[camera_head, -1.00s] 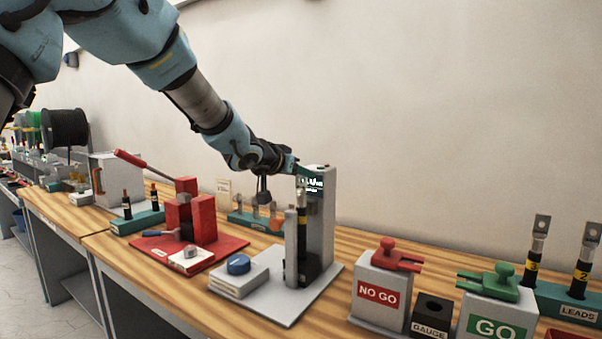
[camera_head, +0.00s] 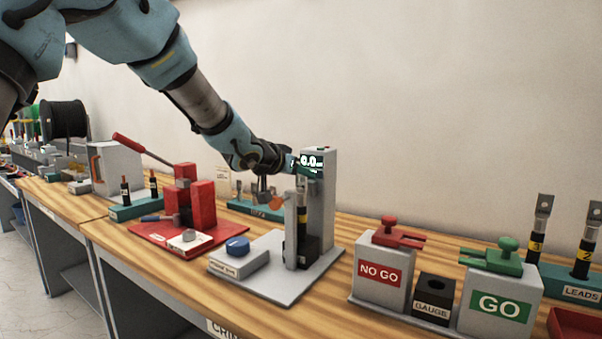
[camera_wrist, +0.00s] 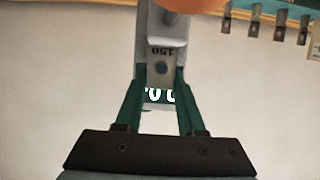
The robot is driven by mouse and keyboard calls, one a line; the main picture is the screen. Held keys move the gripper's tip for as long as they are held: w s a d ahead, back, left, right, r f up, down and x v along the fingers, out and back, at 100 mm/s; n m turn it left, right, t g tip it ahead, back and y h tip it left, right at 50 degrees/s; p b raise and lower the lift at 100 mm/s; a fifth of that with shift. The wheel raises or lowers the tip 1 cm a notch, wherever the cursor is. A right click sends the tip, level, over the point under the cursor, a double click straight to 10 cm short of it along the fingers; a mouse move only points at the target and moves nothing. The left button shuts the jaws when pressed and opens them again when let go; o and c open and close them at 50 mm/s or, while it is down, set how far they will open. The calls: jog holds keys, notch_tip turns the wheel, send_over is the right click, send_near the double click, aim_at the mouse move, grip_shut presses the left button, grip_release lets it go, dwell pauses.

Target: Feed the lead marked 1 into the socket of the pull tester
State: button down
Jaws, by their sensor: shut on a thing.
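My gripper (camera_head: 304,170) is shut on the metal lug of a lead (camera_head: 302,216) at the pull tester; the lug (camera_wrist: 162,66), stamped 150, shows between the green fingers in the wrist view. The lead hangs upright, black with a yellow band; its number cannot be read. The pull tester (camera_head: 321,205) is a grey post on a grey base plate, with a lit display reading 0.0. The lead's lower end meets the black socket block (camera_head: 311,249), behind a thin grey upright. How deep it sits is hidden.
A box with a blue knob (camera_head: 238,246) stands left of the post. The red press (camera_head: 192,210) is further left. NO GO (camera_head: 380,272) and GO (camera_head: 500,300) gauges and a rack of leads (camera_head: 566,284) are right. A teal rack (camera_head: 250,208) stands behind.

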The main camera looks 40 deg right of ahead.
dwell(0.3)
jog(key=shift+c, duration=2.2)
grip_release()
jog(key=v, duration=1)
jog(key=shift+s+a+r, duration=0.1)
jog(key=shift+a+r, duration=0.1)
jog(key=shift+a, duration=0.15)
